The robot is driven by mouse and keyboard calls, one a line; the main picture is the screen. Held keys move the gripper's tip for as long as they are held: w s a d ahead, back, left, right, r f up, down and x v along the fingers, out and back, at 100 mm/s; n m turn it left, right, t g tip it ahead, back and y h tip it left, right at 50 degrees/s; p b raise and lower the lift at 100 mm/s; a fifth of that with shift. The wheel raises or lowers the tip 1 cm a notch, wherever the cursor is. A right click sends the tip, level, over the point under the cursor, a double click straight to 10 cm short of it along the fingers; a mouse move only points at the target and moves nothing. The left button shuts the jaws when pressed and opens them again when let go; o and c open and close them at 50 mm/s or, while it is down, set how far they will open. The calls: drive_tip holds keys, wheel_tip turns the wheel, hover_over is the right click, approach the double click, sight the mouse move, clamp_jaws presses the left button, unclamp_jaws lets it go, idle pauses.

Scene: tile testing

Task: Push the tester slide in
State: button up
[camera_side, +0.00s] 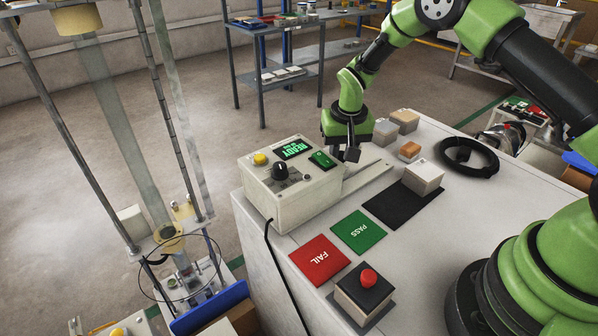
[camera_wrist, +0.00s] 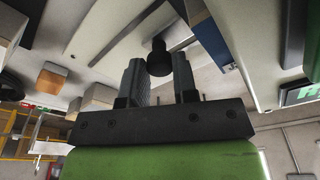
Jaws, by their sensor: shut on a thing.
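The tester (camera_side: 290,188) is a beige box with a lit green READY display, a yellow button, a black knob and a green switch. Its flat slide (camera_side: 372,181) sticks out from the box's right side over the bench. My gripper (camera_side: 345,153) points down over the slide, close to the box. In the wrist view, a dark round-topped slide handle (camera_wrist: 158,60) stands between my two fingers, and my gripper (camera_wrist: 157,80) is shut on it. The gripper hides part of the slide in the side view.
A pale block (camera_side: 423,174) sits on a black mat (camera_side: 392,207). Green PASS (camera_side: 358,232) and red FAIL (camera_side: 319,260) pads lie in front, near a red button (camera_side: 369,277). Small blocks (camera_side: 404,121) and a black ring (camera_side: 468,156) lie behind.

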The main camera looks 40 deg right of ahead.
drive_tip(key=shift+a, duration=1.3)
drive_tip(key=o, duration=0.5)
drive_tip(key=shift+o, duration=0.2)
drive_tip(key=shift+r, duration=0.1)
drive_tip(key=shift+o, duration=0.3)
drive_tip(key=shift+r, duration=1.55)
drive_tip(key=shift+o, duration=0.9)
drive_tip(key=shift+a+r, duration=0.1)
drive_tip(key=shift+r, duration=1.35)
